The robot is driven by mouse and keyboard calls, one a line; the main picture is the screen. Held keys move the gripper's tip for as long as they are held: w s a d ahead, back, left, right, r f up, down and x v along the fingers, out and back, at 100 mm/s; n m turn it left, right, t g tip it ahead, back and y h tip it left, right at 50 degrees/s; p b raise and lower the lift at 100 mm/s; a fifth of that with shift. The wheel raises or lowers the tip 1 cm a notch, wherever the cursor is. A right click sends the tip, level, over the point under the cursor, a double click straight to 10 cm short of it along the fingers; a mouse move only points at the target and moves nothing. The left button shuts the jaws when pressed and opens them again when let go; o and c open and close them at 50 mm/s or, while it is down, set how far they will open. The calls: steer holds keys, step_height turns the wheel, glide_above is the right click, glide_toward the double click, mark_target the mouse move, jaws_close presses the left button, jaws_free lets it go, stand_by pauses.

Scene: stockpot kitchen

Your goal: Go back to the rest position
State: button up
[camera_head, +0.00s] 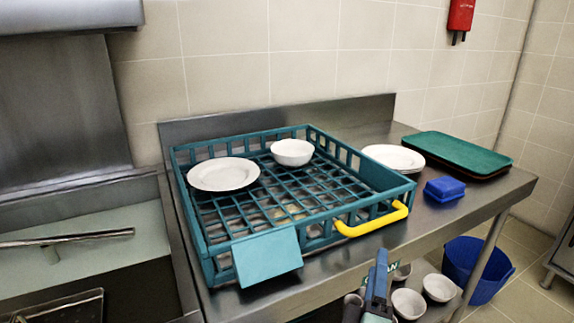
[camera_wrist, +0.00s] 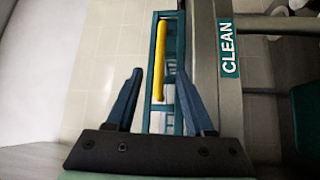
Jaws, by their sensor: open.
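My gripper (camera_head: 378,275) is at the lower middle of the head view, low in front of the steel table (camera_head: 440,214). Its two blue fingers stand apart in the wrist view (camera_wrist: 160,78), with nothing held between them. The teal dish rack (camera_head: 220,250) sits on the table. Its yellow handle (camera_head: 372,220) is above my gripper in the head view and shows beyond the fingers in the wrist view (camera_wrist: 160,60), apart from them. A white plate (camera_head: 223,174) and a white bowl (camera_head: 292,152) are in the rack.
White plates (camera_head: 393,157), dark green trays (camera_head: 456,152) and a blue sponge-like block (camera_head: 444,189) are right of the rack. Below are several bowls (camera_head: 408,303) and a blue bucket (camera_head: 485,270). A "CLEAN" label (camera_wrist: 228,49) marks the table edge. A sink area (camera_head: 70,250) is left.

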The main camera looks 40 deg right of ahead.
steer(key=w+a+r+m+t+y, duration=0.1)
steer(key=w+a+r+m+t, duration=0.25)
steer(key=w+a+r, duration=0.55)
steer(key=w+a+r+m+t+y, duration=0.2)
steer(key=w+a+r+t, duration=0.15)
steer(key=a+r, duration=0.6)
steer(key=s+a+r+n+t+y, duration=0.1)
steer(key=s+a+r+t+y, duration=0.2)
steer(key=a+r+t+y, duration=0.6)
steer(key=s+a+r+t+y, duration=0.2)
steer(key=s+a+r+y, duration=0.15)
steer(key=a+r, duration=0.9)
step_height(320, 180, up, 23)
steer(key=a+y+p, duration=0.1)
steer(key=y+p, duration=0.1)
steer(key=p, duration=2)
steer(key=shift+s, duration=0.25)
steer(key=shift+n, duration=0.25)
